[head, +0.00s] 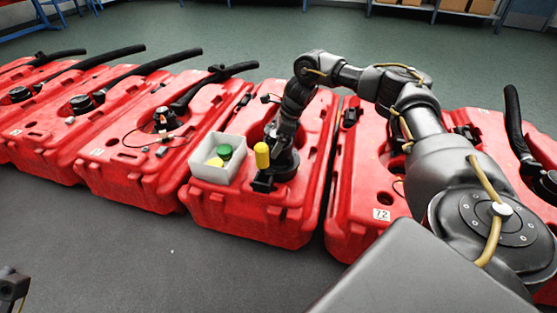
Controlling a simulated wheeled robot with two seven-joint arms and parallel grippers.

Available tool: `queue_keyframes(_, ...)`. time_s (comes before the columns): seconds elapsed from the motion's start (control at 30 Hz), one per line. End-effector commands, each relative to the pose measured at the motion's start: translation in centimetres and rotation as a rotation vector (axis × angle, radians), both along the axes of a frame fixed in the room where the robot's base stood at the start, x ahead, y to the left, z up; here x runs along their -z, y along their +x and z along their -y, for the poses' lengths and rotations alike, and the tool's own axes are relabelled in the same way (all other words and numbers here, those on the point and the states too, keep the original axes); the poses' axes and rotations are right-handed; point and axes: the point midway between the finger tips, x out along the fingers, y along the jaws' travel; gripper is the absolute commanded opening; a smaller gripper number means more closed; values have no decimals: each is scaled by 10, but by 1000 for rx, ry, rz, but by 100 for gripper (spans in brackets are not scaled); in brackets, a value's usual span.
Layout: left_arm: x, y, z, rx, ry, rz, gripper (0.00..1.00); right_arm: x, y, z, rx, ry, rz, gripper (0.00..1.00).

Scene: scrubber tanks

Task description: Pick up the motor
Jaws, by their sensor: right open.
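My right arm reaches in from the right and bends down over the middle red tank. Its gripper (274,166) is open, low over the tank top, close to a round black motor-like part (285,171) set in the tank. The gripper and arm hide much of this part, and I cannot tell whether they touch. An upright yellow cylinder (262,155) shows right beside the gripper. A dark piece at the bottom left corner (12,287) looks like my left gripper; its jaws cannot be made out.
More red tanks (130,180) stand in a row, several with black hoses. A tank labelled 72 (360,225) is to the right. The grey floor in front is clear.

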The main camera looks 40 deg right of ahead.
Motion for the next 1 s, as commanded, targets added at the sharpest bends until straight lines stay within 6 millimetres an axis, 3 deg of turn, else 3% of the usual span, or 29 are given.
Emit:
queue_keyframes(0.13,0,0,0,0,0,-1,36,-1,0,0,1,0,0,99)
queue_keyframes(0.77,0,0,0,0,-2,-2,36,0,-1,1,1,-1,-1,17)
queue_keyframes(1.0,-1,0,0,0,-2,-2,36,-3,1,0,1,2,4,17)
